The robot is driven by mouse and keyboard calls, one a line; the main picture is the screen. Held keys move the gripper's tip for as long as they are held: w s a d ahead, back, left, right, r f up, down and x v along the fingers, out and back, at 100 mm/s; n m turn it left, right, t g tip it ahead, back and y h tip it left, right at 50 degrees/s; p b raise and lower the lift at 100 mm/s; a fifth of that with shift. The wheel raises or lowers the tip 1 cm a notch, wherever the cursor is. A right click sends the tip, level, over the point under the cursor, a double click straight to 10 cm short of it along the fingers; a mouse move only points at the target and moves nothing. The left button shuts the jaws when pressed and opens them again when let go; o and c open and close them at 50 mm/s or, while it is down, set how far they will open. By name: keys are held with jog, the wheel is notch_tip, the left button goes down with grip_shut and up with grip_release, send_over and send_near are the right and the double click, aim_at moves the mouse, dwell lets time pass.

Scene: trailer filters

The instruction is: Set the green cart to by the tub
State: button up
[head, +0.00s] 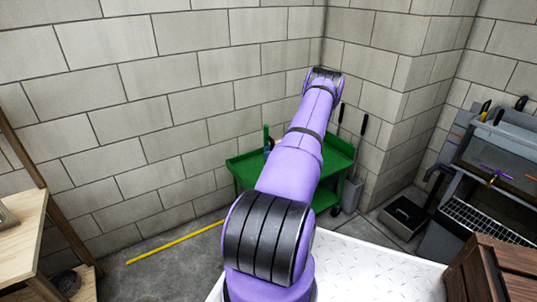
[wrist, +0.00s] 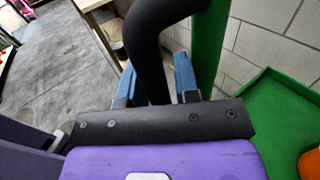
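The green cart (head: 335,153) stands in the corner of the block walls, partly hidden behind my purple arm. In the wrist view its green tray (wrist: 275,105) is at the right, beside a green upright (wrist: 208,50). A thick black curved handle (wrist: 150,40) passes between the blue fingers of my gripper (wrist: 154,75). The fingers stand apart, with a gap showing at the right of the handle, so it does not look clamped. My gripper is hidden in the head view. Which thing is the tub is unclear; a grey basin unit (head: 510,145) stands at the right.
A black box (head: 404,216) sits on the floor right of the cart. A brown wooden crate (head: 495,270) is at the front right. A wooden bench (head: 20,225) is at the left. A yellow strip (head: 175,240) lies on the grey floor, which is mostly clear there.

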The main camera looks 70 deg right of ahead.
jog(key=v, duration=1)
jog(key=shift+s, duration=0.35)
jog(key=shift+d, duration=0.15)
